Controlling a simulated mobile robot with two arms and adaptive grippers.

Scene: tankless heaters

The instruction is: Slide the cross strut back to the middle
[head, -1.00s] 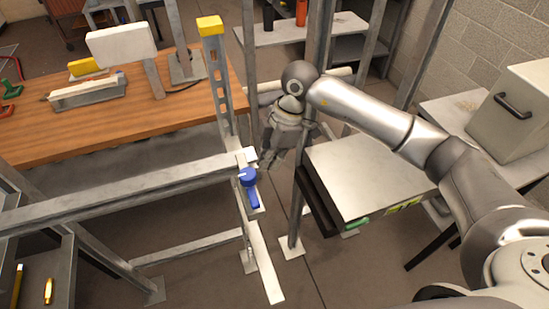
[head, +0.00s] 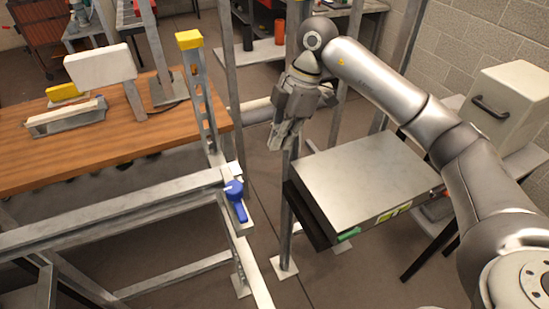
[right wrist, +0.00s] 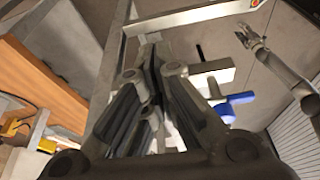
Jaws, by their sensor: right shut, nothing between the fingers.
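A grey metal strut (head: 110,208) runs across the left of the head view and ends at a blue lever clamp (head: 235,190). The clamp sits on a grey rail (head: 262,285) of the frame. The clamp also shows in the right wrist view (right wrist: 238,99). My right gripper (head: 278,146) is shut and empty, above and beyond the clamp, apart from it. It fills the middle of the right wrist view (right wrist: 150,55). What looks like my left gripper (right wrist: 252,38) shows small at the right of that view; its opening is unclear.
A yellow-capped upright (head: 192,75) stands between the clamp and a wooden bench (head: 120,140). A grey flat box (head: 365,185) lies right of my right gripper, near a metal post (head: 286,220). Bare floor shows between the rail and the post.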

